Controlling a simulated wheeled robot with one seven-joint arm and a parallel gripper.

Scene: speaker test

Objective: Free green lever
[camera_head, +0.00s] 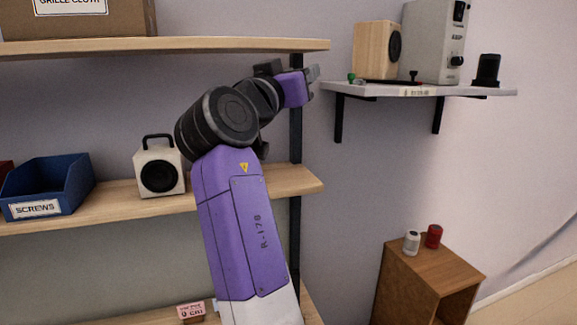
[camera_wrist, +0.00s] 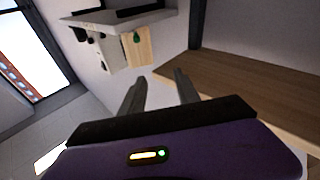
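A small green knob (camera_head: 351,77), which looks like the green lever's end, shows at the left end of the grey wall shelf (camera_head: 430,91), in front of a wooden speaker (camera_head: 374,50). In the wrist view the green lever (camera_wrist: 137,37) shows against the pale wood of the speaker (camera_wrist: 135,50). How it is held is too small to tell. My gripper (camera_head: 313,74) is left of the shelf's end, apart from the lever. In the wrist view my gripper (camera_wrist: 158,88) has its two fingers apart with nothing between them.
A small black-knobbed piece (camera_head: 413,76), a grey device (camera_head: 435,42) and a black cylinder (camera_head: 486,70) stand on the wall shelf. The wooden rack's upper board (camera_head: 200,46) ends close to my gripper. Two cans (camera_head: 423,240) stand on a low cabinet (camera_head: 425,275).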

